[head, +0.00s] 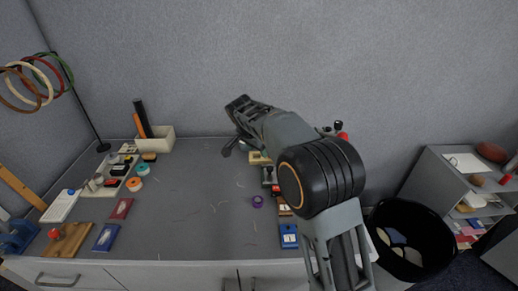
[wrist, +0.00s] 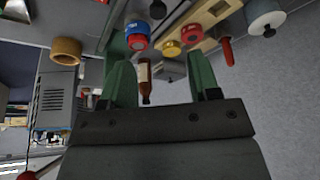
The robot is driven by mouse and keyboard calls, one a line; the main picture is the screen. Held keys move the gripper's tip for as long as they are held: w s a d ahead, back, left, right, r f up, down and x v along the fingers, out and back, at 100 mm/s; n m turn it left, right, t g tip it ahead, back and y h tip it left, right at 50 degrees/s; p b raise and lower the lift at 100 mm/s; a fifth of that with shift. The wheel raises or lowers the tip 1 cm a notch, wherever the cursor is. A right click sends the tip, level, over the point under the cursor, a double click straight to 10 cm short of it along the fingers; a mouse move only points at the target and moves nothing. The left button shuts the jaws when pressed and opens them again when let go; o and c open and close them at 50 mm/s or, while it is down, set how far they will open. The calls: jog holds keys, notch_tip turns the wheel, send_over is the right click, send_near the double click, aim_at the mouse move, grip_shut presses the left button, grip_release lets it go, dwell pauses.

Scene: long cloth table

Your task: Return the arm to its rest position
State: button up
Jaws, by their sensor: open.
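My gripper (wrist: 158,62) shows in the wrist view as two green fingers standing apart, with nothing gripped between them. A small brown bottle-like thing (wrist: 144,76) appears in the gap, seemingly beyond the fingers. In the head view my arm reaches up from the lower right over the grey table (head: 190,215), bends at a large black joint, and extends toward the back wall. Its far end is above the rear middle of the table. The fingers are hard to make out there, and the arm hides part of the table's right side.
A white bin (head: 163,143) holding dark and orange sticks stands at the back left. A black basket (head: 437,238) and a shelf (head: 445,176) stand right. The table's middle is mostly clear.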

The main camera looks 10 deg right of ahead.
jog(key=s+f+n+g+y, duration=0.1)
jog(key=s+f+n, duration=0.35)
jog(key=n, duration=0.25)
jog(key=s+d+r+n+p, duration=0.1)
jog(key=s+d+r, duration=0.1)
jog(key=s, duration=0.6)
jog(key=s+d+r+n+t+y+p, duration=0.1)
jog(key=s+d+r, duration=0.2)
jog(key=s, duration=0.5)
jog(key=s+d+r+n+y+p, duration=0.1)
jog(key=s+d+r+p, duration=0.1)
jog(key=s, duration=0.6)
jog(key=shift+s+d+r+t, duration=0.25)
jog(key=shift+d+r, duration=0.2)
jog(key=shift+d, duration=0.6)
